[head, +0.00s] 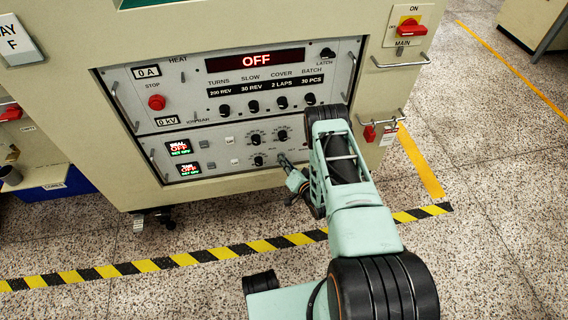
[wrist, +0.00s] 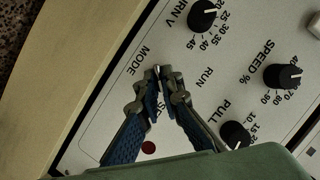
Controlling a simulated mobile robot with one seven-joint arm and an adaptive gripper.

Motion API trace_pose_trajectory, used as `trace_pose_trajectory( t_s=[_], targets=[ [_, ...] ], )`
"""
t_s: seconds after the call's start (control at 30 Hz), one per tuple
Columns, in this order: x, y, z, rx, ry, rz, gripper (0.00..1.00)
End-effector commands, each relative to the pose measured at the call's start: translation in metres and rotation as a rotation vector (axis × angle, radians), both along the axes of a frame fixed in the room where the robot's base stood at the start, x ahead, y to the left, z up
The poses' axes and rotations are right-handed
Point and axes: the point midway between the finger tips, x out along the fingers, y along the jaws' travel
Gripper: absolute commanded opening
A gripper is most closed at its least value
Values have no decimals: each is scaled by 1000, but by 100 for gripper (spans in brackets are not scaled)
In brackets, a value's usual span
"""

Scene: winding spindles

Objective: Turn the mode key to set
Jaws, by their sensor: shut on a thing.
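My gripper (wrist: 158,84) is shut on the mode key (wrist: 156,70) in the wrist view. Only a small pale bit of the key shows between the fingertips, so its exact angle cannot be told. The label MODE stands to the left of the fingertips and RUN to the right. In the head view, my gripper (head: 283,160) is at the lower right of the machine's control panel (head: 225,183), and the key itself cannot be made out.
Near the fingers are a speed knob (wrist: 283,77), a pull knob (wrist: 235,134) and a turn knob (wrist: 203,15). A red stop button (head: 156,102) and an OFF display (head: 256,59) are higher on the machine. Striped floor tape (head: 180,260) runs in front.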

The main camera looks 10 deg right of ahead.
Motion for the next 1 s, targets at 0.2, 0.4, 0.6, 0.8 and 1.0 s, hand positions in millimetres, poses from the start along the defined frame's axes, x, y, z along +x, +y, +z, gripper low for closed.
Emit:
trace_pose_trajectory(
  t_s=[0.2,0.4,0.6,0.8,1.0],
  targets=[
    [3,-1,1,65,-5,-3,0],
    [2,-1,1,85,-5,-1,0],
    [3,0,1,87,-4,-1,0],
    [2,0,1,86,-4,-1,12],
    [2,0,1,86,-3,-1,23]
  ],
)
